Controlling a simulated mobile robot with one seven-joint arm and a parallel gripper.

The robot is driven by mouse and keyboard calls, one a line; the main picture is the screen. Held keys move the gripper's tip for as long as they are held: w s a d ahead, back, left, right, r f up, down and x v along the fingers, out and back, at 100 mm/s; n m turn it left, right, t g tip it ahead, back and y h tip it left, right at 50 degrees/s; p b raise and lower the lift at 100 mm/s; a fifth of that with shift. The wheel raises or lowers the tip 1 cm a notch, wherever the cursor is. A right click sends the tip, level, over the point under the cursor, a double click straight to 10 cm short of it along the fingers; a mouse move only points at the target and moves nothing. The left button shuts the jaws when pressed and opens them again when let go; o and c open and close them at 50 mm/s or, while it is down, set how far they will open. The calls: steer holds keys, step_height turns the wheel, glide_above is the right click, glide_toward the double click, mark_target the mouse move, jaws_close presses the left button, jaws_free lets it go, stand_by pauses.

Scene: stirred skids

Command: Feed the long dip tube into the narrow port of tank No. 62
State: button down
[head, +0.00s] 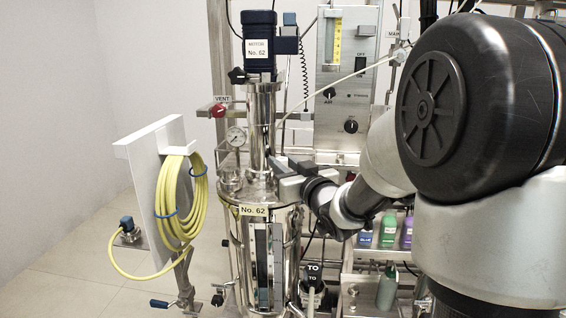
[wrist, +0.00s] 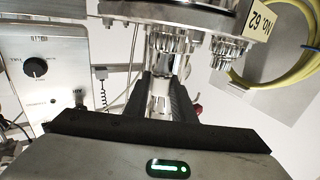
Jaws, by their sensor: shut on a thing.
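Tank No. 62 (head: 262,225) is a steel vessel with a round lid, a central column and a blue motor (head: 259,45) on top. My gripper (head: 274,163) is at the lid, just right of the column. In the wrist view its two dark fingers (wrist: 165,100) are close together on a narrow bright steel piece (wrist: 159,85), which appears to be part of the dip tube. The tank lid (wrist: 195,18) is at the top of that view. The tube's full length and its lower end are hidden. I cannot tell which fitting is the narrow port.
A pressure gauge (head: 236,137) and a red vent valve (head: 218,110) stand left of the column. A yellow hose coil (head: 181,200) hangs on a white panel at left. A control box (head: 345,85) and a pale hose (head: 345,78) are behind at right. Bottles (head: 388,230) stand lower right.

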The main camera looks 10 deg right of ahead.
steer(key=shift+f, duration=1.3)
steer(key=c, duration=1.4)
jaws_free()
steer(key=shift+s, duration=0.15)
